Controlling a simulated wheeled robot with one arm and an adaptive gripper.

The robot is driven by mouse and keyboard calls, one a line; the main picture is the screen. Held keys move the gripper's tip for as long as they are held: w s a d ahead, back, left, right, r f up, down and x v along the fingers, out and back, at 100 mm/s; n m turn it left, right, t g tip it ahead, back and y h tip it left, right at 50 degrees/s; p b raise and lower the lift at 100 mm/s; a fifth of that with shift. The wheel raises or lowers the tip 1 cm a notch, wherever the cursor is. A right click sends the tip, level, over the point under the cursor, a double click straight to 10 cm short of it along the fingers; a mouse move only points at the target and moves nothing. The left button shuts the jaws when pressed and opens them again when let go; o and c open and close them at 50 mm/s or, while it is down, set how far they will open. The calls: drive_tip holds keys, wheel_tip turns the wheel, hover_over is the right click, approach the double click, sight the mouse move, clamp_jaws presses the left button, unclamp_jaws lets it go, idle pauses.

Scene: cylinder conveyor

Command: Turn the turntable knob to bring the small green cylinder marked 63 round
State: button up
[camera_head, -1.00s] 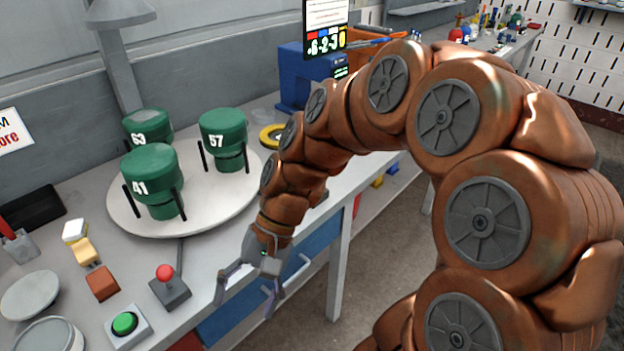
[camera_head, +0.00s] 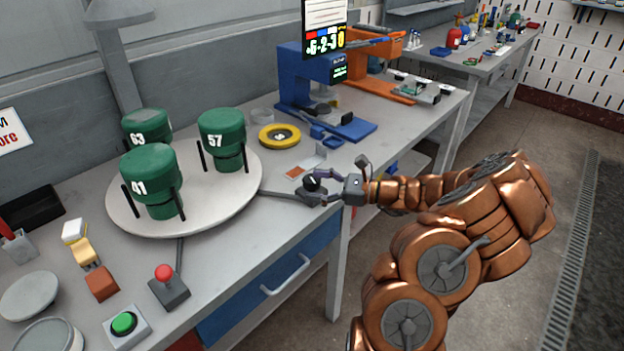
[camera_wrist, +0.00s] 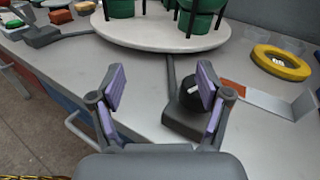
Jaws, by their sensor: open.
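The green cylinder marked 63 (camera_head: 148,124) stands at the back left of the round white turntable (camera_head: 225,203). The green cylinder marked 41 (camera_head: 148,168) stands in front of it and 57 (camera_head: 223,132) to the right. A black knob (camera_head: 311,184) on a dark base is linked to the turntable by a grey bar. In the wrist view the knob (camera_wrist: 188,92) has a white mark. My gripper (camera_wrist: 160,80) is open, with purple-padded fingers; the knob shows between them, close to the right finger. I cannot tell whether they touch.
A yellow ring (camera_head: 280,136) and a small orange-and-grey bracket (camera_head: 303,168) lie behind the knob. A blue machine (camera_head: 318,85) stands farther back. A red-topped joystick (camera_head: 168,285) and a green button (camera_head: 124,322) are at the front left.

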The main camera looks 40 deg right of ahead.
sight(313, 178)
drive_tip(key=d+f+m+t+h, duration=0.2)
drive_tip(key=d+f+m, duration=0.1)
drive_tip(key=d, duration=0.3)
drive_tip(key=shift+p+x, duration=0.7)
drive_tip(key=shift+x, duration=2.7)
drive_tip(key=shift+r, duration=0.1)
drive_tip(key=c, duration=1.2)
drive_tip(key=shift+m+t+h+b, duration=0.3)
drive_tip(key=shift+m+t+h, duration=0.1)
drive_tip(key=shift+m+h, duration=0.25)
drive_tip(key=o, duration=1.2)
drive_tip(key=shift+s, duration=0.15)
